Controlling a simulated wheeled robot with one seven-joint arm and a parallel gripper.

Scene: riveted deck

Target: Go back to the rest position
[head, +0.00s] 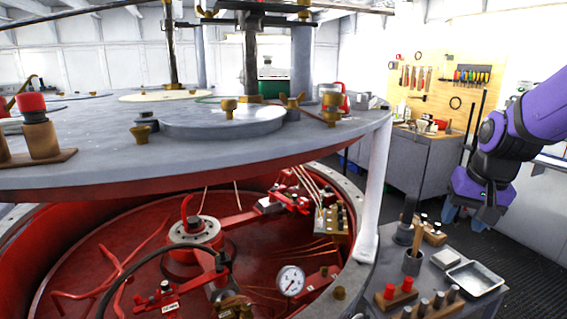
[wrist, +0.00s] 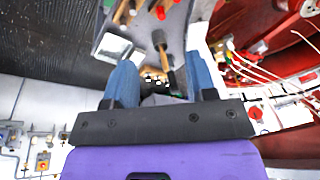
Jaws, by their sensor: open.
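My purple arm comes in from the right edge of the head view. My gripper (head: 464,217) hangs at its end with the fingers pointing down, in front of the grey workbench and beyond the small grey side table (head: 440,279). In the wrist view the two blue fingers of my gripper (wrist: 162,75) stand wide apart. Nothing is held between them. The side table also shows past the fingers there, with a metal tray (wrist: 116,47) and pegs in wooden blocks.
The side table carries a metal tray (head: 475,278), a grey cup (head: 413,262) and a wooden block with red pegs (head: 397,294). A large round red vessel (head: 75,262) under a raised grey lid (head: 85,135) fills the left. Dark floor is clear at the right.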

